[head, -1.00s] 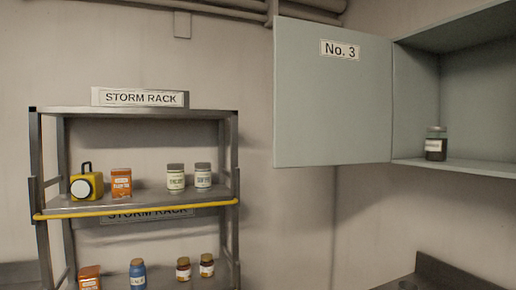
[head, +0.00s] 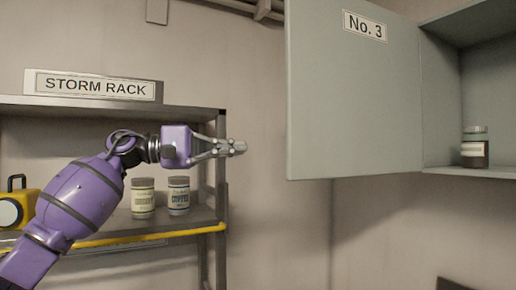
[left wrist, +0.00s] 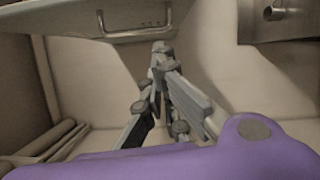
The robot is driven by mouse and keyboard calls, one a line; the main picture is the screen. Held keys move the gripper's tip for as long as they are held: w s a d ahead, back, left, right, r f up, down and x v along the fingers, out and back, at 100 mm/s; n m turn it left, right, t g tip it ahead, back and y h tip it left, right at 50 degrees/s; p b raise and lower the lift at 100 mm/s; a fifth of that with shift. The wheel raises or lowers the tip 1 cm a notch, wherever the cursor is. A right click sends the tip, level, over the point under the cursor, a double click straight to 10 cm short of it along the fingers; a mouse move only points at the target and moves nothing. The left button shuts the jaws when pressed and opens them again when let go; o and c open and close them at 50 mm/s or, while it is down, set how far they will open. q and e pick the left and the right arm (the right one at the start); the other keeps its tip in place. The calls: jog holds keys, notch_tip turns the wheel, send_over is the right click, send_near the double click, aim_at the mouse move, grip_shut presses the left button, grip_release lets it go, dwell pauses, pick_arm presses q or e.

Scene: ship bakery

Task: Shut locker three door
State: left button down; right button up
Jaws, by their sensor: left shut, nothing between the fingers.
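The locker three door (head: 355,105) is a grey-green panel with a "No. 3" label, and it stands wide open to the left of its locker (head: 485,95). My left gripper (head: 240,147) is shut and empty, left of the door's free edge and apart from it in the head view. In the left wrist view the gripper (left wrist: 160,52) points toward a pale panel with a metal bar handle (left wrist: 135,30), probably the door. Whether the fingertips touch it there I cannot tell. My right gripper is not in view.
A jar with a dark lower part (head: 475,148) stands inside the locker near the door's hinge side. The storm rack (head: 130,232), with two jars (head: 143,198) and a yellow lamp (head: 15,208), stands behind my left arm. The wall below the door is clear.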

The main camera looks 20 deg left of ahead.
pick_arm(q)
jog(key=w+d+r+p, duration=0.1)
jog(key=d+p, duration=0.1)
jog(key=d, duration=0.3)
jog(key=w+d+r+m+p, duration=0.1)
jog(key=d+p, duration=0.1)
jog(key=d, duration=0.3)
jog(key=shift+r+p, duration=0.3)
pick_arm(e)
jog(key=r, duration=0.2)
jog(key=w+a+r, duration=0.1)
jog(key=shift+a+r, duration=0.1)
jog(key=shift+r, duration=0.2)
pick_arm(q)
jog(key=shift+s, duration=0.1)
